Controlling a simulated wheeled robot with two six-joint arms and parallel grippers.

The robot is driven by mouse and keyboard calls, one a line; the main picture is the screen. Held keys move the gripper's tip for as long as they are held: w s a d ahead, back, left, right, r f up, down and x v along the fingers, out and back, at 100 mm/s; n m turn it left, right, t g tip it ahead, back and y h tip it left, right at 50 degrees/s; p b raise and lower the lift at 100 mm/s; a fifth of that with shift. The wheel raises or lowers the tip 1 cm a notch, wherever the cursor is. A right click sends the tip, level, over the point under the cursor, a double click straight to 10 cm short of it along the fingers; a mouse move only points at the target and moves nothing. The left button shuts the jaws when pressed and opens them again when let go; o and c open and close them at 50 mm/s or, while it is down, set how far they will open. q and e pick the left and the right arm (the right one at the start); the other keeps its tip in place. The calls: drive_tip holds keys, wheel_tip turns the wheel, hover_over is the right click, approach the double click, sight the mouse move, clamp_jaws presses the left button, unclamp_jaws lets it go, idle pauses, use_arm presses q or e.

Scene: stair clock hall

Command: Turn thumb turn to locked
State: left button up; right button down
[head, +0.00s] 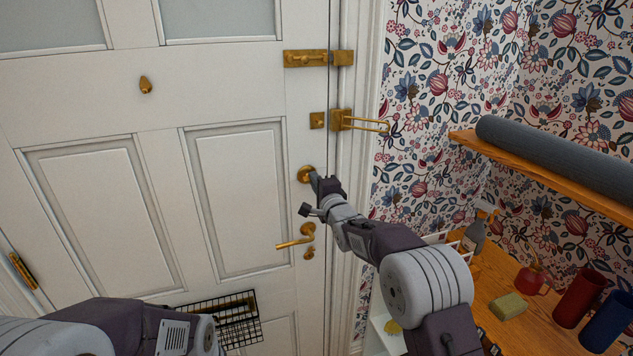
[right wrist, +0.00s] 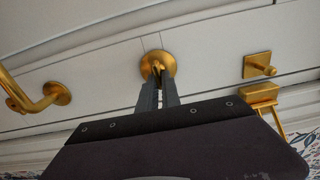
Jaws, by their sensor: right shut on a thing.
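The thumb turn is a brass knob on a round plate (head: 305,174) on the white door, above the lever handle (head: 297,238). In the right wrist view the round plate (right wrist: 157,62) is at the top middle, with its small tab partly hidden between the fingers. My right gripper (head: 314,179) reaches it from the right; its two narrow fingers (right wrist: 158,86) are shut on the tab. The exact angle of the tab is hard to tell. My left arm shows at the bottom left, but its gripper is not visible.
A brass bolt (head: 308,58), a door guard with a loop (head: 360,121) and a keyhole plate (head: 310,253) are near the door edge. A wire basket (head: 236,318) hangs low on the door. At right are a shelf with a grey roll (head: 560,155) and a wooden bench (head: 505,285).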

drive_tip(key=shift+d+r, duration=0.1)
drive_tip(key=shift+r, duration=0.1)
drive_tip(key=c, duration=1.6)
unclamp_jaws()
drive_tip(key=shift+o, duration=0.2)
drive_tip(key=shift+d+f, duration=0.1)
drive_tip(key=shift+d, duration=0.1)
drive_tip(key=shift+s+a, duration=0.1)
drive_tip(key=b+v, duration=0.3)
drive_tip(key=v, duration=0.6)
drive_tip(key=shift+d, duration=0.2)
